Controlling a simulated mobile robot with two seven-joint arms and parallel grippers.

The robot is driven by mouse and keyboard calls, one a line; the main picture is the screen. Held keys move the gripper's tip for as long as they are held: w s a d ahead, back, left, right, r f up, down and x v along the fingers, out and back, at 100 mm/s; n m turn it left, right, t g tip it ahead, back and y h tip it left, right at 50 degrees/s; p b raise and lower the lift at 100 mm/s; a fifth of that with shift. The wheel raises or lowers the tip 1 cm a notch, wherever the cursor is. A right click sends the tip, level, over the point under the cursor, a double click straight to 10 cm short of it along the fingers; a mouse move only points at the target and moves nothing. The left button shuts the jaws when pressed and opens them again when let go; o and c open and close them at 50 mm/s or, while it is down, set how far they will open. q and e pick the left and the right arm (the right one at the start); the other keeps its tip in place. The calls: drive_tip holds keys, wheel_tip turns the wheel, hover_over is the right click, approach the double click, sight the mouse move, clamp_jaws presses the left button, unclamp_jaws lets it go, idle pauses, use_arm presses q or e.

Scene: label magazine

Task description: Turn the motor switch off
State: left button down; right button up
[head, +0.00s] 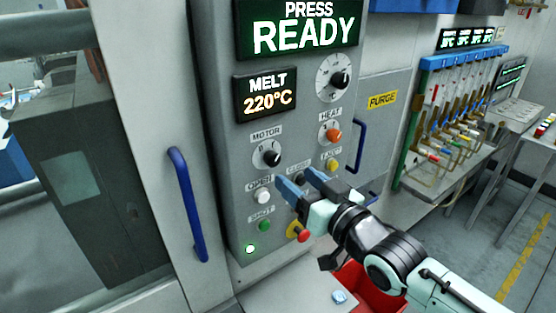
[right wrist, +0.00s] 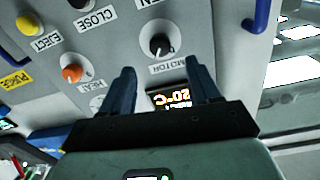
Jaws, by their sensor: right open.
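The motor switch (head: 271,157) is a black rotary knob on a pale dial under the MOTOR label on the grey control panel. It also shows upside down in the right wrist view (right wrist: 160,44), ahead of and between the fingertips. Its pointer seems to lean to the upper right in the head view, but the setting is too small to read surely. My right gripper (head: 297,178) is open and empty, its blue fingers just below and right of the knob in the head view. In the right wrist view the gripper (right wrist: 160,70) appears apart from the knob. My left gripper is not in view.
The orange HEAT knob (head: 330,133) and yellow EJECT button (head: 332,166) sit right of the switch. The white OPEN button (head: 263,196), green button (head: 264,225) and red stop button (head: 299,232) are below. Blue handles (head: 188,204) flank the panel.

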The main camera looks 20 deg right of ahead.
sight(275, 161)
drive_tip(key=p+x, duration=0.1)
drive_tip(key=x, duration=0.6)
drive_tip(key=shift+w+a, duration=0.1)
drive_tip(key=shift+w, duration=0.15)
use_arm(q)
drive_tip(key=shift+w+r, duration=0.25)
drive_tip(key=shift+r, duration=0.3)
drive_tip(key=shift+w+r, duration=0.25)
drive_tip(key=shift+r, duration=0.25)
use_arm(e)
drive_tip(key=c, duration=1)
